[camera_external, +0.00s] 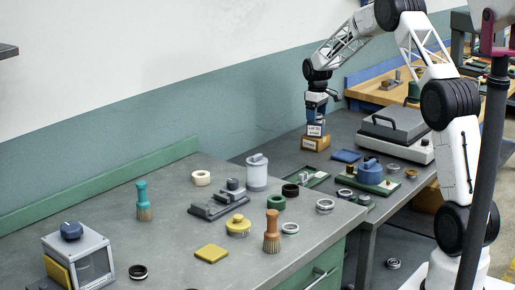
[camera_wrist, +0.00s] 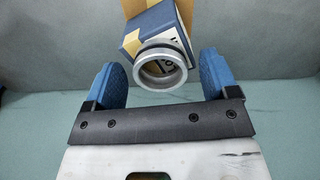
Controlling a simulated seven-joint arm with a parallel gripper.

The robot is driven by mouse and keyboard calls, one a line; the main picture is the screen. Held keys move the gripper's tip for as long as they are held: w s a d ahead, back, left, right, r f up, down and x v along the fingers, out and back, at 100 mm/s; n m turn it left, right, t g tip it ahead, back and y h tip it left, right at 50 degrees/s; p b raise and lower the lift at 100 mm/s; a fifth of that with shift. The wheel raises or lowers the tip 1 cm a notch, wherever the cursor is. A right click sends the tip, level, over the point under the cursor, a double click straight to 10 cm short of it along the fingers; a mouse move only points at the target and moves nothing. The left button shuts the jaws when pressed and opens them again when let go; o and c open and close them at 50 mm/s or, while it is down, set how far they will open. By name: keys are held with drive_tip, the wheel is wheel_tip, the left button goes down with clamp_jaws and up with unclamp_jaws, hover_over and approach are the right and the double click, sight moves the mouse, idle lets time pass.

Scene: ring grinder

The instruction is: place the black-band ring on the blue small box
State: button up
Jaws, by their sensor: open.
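In the wrist view, a silver ring with a dark band around it (camera_wrist: 161,86) sits between my two blue fingers, at the face of the blue small box (camera_wrist: 152,24). It looks to be resting on the box, though the contact is hard to make out. My gripper (camera_wrist: 159,66) is open, with a gap between the ring and each finger. The ring cannot be made out there.
A white canister (camera_external: 257,172), brushes and several other rings, including a dark one (camera_external: 138,272), stand on the benches. The wall is close behind the boxes.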

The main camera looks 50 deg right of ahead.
wheel_tip(320, 180, up, 12)
drive_tip(key=shift+r, duration=0.15)
idle(0.7)
idle(0.7)
drive_tip(key=s+a+r, duration=0.5)
drive_tip(key=s+a, duration=0.2)
drive_tip(key=a, duration=0.3)
drive_tip(key=s+a+r+t, duration=0.1)
drive_tip(key=s+a+r, duration=0.3)
drive_tip(key=s+a, duration=0.5)
drive_tip(key=s+a+r, duration=0.5)
drive_tip(key=s+a, duration=0.1)
drive_tip(key=a, duration=0.5)
drive_tip(key=s+a+f, duration=0.2)
drive_tip(key=s+a, duration=0.3)
drive_tip(key=s, duration=0.5)
drive_tip(key=s+a+f+m+t, duration=0.1)
drive_tip(key=s+a, duration=0.4)
drive_tip(key=s, duration=0.6)
drive_tip(key=s+a+f, duration=0.3)
drive_tip(key=s+a, duration=0.2)
drive_tip(key=s, duration=0.5)
drive_tip(key=shift+s+a+f+t, duration=0.2)
drive_tip(key=shift+a+f+t, duration=0.05)
drive_tip(key=shift+f+t, duration=0.05)
